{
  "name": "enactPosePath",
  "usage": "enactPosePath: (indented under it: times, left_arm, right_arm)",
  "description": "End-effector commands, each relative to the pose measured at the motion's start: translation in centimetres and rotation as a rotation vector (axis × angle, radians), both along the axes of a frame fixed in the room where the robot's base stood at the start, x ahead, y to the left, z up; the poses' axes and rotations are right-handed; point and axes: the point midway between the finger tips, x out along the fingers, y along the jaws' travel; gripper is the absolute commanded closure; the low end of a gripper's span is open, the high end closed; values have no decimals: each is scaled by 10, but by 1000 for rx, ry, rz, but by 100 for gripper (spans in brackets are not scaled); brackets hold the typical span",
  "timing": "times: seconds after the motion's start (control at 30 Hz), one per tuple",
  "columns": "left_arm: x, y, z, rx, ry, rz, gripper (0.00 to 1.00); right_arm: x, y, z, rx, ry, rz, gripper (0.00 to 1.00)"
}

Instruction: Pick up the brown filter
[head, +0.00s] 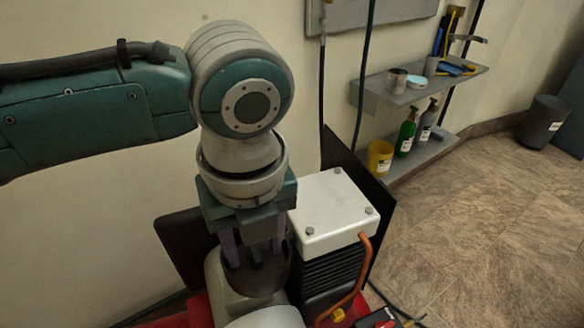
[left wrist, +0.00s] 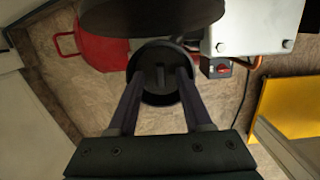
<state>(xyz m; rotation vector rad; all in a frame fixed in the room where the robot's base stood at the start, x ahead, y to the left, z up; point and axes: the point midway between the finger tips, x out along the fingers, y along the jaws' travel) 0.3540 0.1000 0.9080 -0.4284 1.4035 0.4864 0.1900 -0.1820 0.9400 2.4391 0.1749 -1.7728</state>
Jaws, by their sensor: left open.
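A very dark round cup-like piece, which I take for the brown filter (head: 264,284), sits on top of a pale rounded housing (head: 225,290) in the head view. In the left wrist view the filter (left wrist: 159,96) shows a round rim with a raised bar across its middle. My left gripper (head: 256,254) points down at it and is open. In the left wrist view the gripper's fingers (left wrist: 161,78) stand on either side of the raised bar, within the rim's outline. I cannot tell whether they touch it. My right gripper is not in view.
A white-topped box (head: 325,212) with dark fins and an orange pipe (head: 361,275) stands close on the right. A black panel (head: 385,215) rises behind it. Red base parts (left wrist: 90,45) lie below. A wall shelf (head: 440,85) and a bin (head: 541,122) are farther off; the floor at right is clear.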

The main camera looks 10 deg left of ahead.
Motion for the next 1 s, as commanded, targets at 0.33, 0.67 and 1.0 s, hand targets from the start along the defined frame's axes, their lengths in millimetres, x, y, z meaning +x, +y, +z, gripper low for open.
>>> enactPosePath:
  times: [0.33, 0.67, 1.0]
  left_arm:
    - [0, 0, -4, -2, -1, 0, 58]
    - [0, 0, -4, -1, -1, 0, 95]
    - [0, 0, -4, -1, -1, 0, 100]
  right_arm:
    - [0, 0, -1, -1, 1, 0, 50]
    - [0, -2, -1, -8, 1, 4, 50]
    - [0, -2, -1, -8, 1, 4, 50]
